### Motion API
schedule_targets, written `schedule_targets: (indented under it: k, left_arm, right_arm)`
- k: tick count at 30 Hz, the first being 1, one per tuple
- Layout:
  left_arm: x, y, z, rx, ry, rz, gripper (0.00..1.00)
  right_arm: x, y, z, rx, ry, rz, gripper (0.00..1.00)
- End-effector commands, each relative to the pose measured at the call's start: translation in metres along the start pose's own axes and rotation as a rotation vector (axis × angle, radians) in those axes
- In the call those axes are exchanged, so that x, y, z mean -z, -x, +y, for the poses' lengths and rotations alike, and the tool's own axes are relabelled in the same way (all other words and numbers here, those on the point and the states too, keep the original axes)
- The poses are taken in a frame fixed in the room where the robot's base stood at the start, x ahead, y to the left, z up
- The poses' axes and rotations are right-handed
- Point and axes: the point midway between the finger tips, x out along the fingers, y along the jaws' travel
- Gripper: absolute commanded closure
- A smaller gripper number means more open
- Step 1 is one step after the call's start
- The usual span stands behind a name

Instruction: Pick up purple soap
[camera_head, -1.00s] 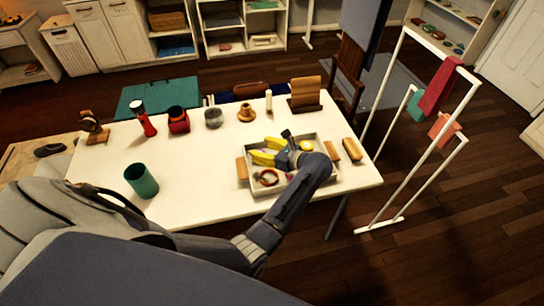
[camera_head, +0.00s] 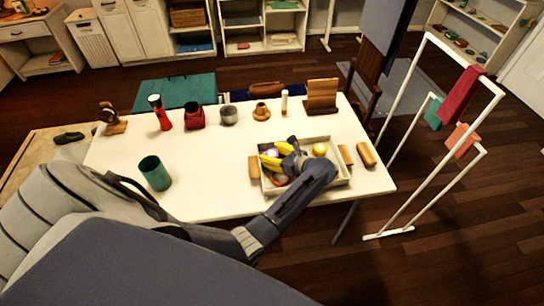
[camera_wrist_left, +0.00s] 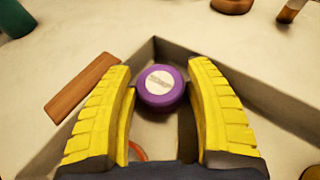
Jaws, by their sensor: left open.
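The purple soap (camera_wrist_left: 161,88) is a round puck with a pale label on top. In the left wrist view it lies in a corner of the shallow tray (camera_wrist_left: 255,92), between the two yellow fingers of my left gripper (camera_wrist_left: 162,70). In the head view the soap (camera_head: 271,153) shows small between the fingers of my left gripper (camera_head: 277,155), which reaches down into the tray (camera_head: 340,153). My right gripper is in neither view.
Wooden blocks (camera_head: 254,167) (camera_head: 366,155) lie beside the tray. A yellow ball (camera_head: 319,149) and a red ring (camera_head: 281,180) are in it. A green cup (camera_head: 155,173) stands at left on the white table (camera_head: 215,165). Several items line its back edge.

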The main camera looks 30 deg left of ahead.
Motion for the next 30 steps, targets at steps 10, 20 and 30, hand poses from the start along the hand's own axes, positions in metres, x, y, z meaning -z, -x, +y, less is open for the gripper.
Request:
schedule_targets:
  k: [10, 20, 30]
  left_arm:
    - [0.0, 0.0, 0.0, 0.0, -0.001, -0.001, 0.73]
    - [0.0, 0.0, 0.0, 0.0, -0.001, -0.001, 0.86]
    - [-0.031, 0.014, -0.001, 0.001, 0.005, 0.001, 0.86]
  right_arm:
    - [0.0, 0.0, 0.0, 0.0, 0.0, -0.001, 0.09]
    - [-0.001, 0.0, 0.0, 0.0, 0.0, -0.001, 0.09]
    - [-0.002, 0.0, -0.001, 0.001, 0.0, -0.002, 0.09]
